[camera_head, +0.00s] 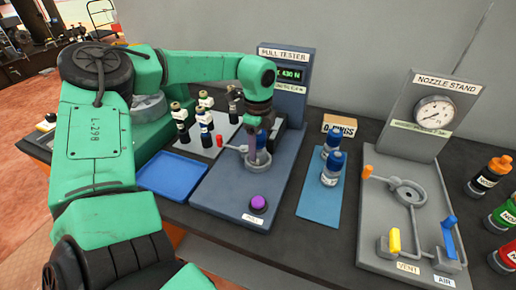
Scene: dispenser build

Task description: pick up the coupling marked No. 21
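Several couplings (181,121), dark and blue bodies with pale upper parts, stand on a grey board (217,135) left of the pull tester. Their numbers are too small to read, so I cannot tell which is No. 21. My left gripper (257,145) points down over the ring fixture of the pull tester (222,195). A small blue-grey piece (262,158) shows at the ring just below it. The arm and wrist hide the fingers, so I cannot tell whether they hold anything. My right gripper is not in view.
An empty blue tray (173,176) lies left of the tester. The nozzle stand (408,240) and colored bottles (489,174) are at the right.

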